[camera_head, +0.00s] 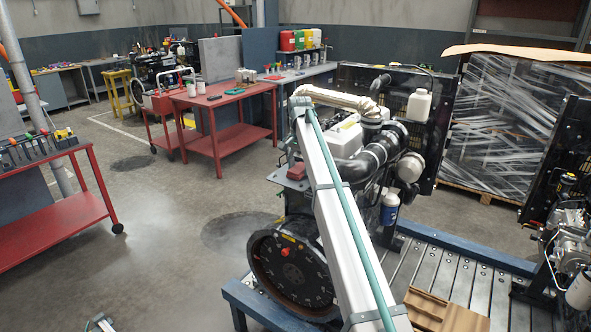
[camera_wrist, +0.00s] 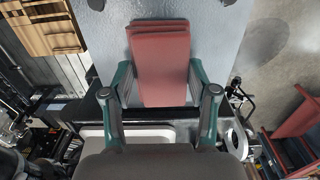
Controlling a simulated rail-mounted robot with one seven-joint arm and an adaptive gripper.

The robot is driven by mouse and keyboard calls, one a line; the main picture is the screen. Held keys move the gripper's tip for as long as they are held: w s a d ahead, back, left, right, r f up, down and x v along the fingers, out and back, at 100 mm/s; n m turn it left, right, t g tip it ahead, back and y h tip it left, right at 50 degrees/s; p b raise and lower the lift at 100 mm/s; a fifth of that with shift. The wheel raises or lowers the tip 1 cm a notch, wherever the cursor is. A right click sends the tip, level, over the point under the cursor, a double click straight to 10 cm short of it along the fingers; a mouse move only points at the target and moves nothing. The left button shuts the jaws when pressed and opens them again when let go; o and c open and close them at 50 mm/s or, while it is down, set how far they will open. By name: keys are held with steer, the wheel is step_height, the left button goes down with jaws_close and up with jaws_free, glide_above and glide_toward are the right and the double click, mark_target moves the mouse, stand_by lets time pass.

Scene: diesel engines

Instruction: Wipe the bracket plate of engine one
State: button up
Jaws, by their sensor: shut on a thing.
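My gripper (camera_wrist: 163,82) is shut on a folded red cloth (camera_wrist: 163,60), its teal fingers on either side of it. The cloth lies over a grey-blue bracket plate (camera_wrist: 225,55) in the wrist view and covers its middle. In the head view the red cloth (camera_head: 297,172) is at the top of the bracket plate (camera_head: 284,183), on the near engine (camera_head: 291,266) with the big black flywheel housing. The cloth looks to be on or just above the plate; I cannot tell if it touches. My arm hides part of the engine and most of the gripper there.
A white bottle (camera_head: 418,105) stands behind. Another engine (camera_head: 570,240) is at the right. A red table (camera_head: 222,103) stands behind left; the floor at left is open.

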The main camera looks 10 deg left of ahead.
steer(key=shift+w+d, duration=0.25)
steer(key=shift+w, duration=0.3)
steer(key=shift+r, duration=0.2)
step_height(320, 180, up, 2)
steer(key=shift+w+p, duration=0.15)
steer(key=shift+p, duration=0.3)
steer(key=shift+s+r+p, duration=0.2)
steer(key=shift+r+p, duration=0.1)
steer(key=shift+r, duration=0.4)
steer(key=shift+r+p, duration=0.85)
steer(key=shift+r, duration=1.3)
